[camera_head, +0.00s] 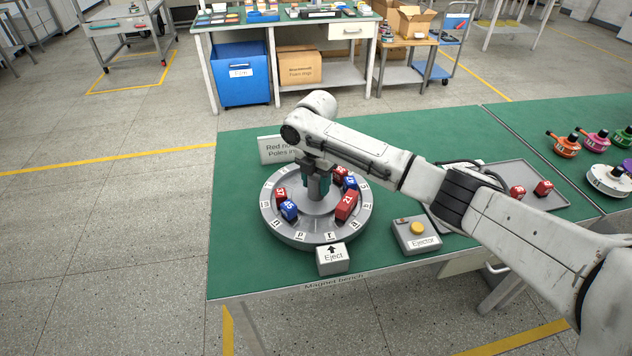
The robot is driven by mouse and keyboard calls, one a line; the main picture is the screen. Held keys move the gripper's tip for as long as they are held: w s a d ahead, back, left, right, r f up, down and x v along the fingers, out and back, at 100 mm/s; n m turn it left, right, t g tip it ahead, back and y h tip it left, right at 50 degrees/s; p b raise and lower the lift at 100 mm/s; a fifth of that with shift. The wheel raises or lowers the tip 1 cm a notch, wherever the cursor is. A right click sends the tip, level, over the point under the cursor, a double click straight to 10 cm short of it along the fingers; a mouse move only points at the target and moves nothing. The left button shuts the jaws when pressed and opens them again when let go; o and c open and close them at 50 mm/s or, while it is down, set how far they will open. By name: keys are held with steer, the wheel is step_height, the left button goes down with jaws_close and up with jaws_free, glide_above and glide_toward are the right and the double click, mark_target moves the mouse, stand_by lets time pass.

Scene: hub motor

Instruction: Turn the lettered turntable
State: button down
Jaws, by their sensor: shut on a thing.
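The lettered turntable (308,228) is a round grey disc on the left part of the green bench. Small white letter tags, including q, p and r, run around its rim. Red and blue numbered blocks stand on it: a red block (281,195) and a blue block (289,210) on the left, a large red block (346,205) on the right, more behind. A grey post rises at its centre. My gripper (317,180) points down over the centre and is shut on the top of the post. The fingertips are partly hidden by the wrist.
An Eject marker (332,259) stands at the turntable's front edge. An ejector box (416,235) with a yellow button sits to the right. A tray (517,177) with red blocks lies beyond my arm. A sign (277,149) stands behind the turntable. Bare bench (236,240) lies left.

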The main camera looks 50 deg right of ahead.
steer(key=shift+n+b, duration=0.3)
steer(key=shift+n, duration=2.7)
steer(key=shift+n+b, duration=0.4)
steer(key=shift+n, duration=2)
steer(key=shift+r+n, duration=0.1)
steer(key=shift+n, duration=0.3)
steer(key=shift+c, duration=2.4)
jaws_free()
step_height(320, 180, up, 11)
steer(key=shift+f+b, duration=0.15)
steer(key=shift+b, duration=0.4)
